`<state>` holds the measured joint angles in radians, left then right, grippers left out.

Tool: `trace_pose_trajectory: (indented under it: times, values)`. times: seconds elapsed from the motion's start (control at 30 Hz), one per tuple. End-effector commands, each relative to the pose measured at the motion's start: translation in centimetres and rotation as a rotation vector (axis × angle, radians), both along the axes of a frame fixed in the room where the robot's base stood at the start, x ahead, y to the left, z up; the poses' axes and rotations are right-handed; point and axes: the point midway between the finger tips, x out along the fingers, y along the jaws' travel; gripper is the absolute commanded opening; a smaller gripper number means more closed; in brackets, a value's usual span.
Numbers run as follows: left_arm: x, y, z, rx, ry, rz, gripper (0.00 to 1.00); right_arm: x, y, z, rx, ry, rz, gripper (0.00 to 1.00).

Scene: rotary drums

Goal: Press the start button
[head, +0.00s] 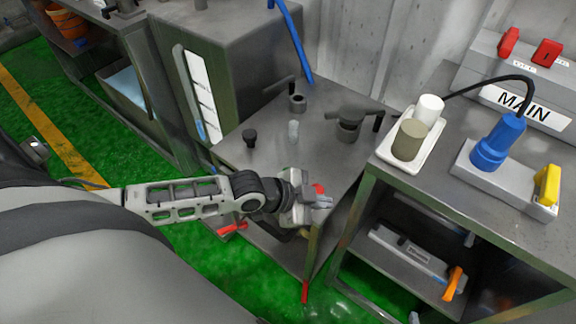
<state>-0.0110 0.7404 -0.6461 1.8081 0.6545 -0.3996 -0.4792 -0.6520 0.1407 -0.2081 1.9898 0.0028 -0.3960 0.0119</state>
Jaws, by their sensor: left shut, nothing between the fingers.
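My left arm comes in from the left, and its left gripper (322,201) is over the front edge of the grey metal table (262,150). The gripper is shut and seems empty. A small red patch shows right beside the fingers; I cannot tell whether it belongs to a button or to something else. No part that I can clearly name as the start button shows; the gripper may hide it. A grey box marked MAIN (530,100) at the upper right carries two red switches (508,42). My right gripper is not in view.
Dark valve-like fittings (350,128) and a blue bar (290,40) stand on the table. To the right, a bench bears a white tray (436,145) with two cylinders, a blue plug (497,142) and a yellow part (547,184). Green floor (60,105) is clear at left.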

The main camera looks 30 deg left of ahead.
Motion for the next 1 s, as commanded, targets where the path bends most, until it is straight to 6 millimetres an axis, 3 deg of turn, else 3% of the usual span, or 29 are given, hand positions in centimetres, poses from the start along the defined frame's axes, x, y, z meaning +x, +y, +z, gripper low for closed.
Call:
trace_pose_trajectory:
  times: [0.03,0.1,0.2,0.33,0.47,0.77,1.0]
  values:
    - [2.2,3.3,1.5,0.094,-0.027,-0.039,0.0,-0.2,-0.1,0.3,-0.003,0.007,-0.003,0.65]
    - [3.8,6.6,2.4,0.175,-0.039,-0.069,0.0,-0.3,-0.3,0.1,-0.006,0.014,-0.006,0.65]
    - [5.3,10.5,3.8,0.256,-0.048,-0.08,0.0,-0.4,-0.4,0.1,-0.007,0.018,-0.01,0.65]
    - [6.4,13.6,5.1,0.312,-0.054,-0.076,0.0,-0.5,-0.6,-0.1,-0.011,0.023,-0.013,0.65]
    - [6.7,14.7,5.5,0.33,-0.056,-0.073,0.0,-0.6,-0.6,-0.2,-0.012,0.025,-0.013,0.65]
    - [6.7,14.7,5.5,0.33,-0.056,-0.073,0.0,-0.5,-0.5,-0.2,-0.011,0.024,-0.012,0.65]
    - [6.7,14.7,3.5,0.33,-0.055,-0.073,0.0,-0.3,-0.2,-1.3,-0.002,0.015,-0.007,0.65]
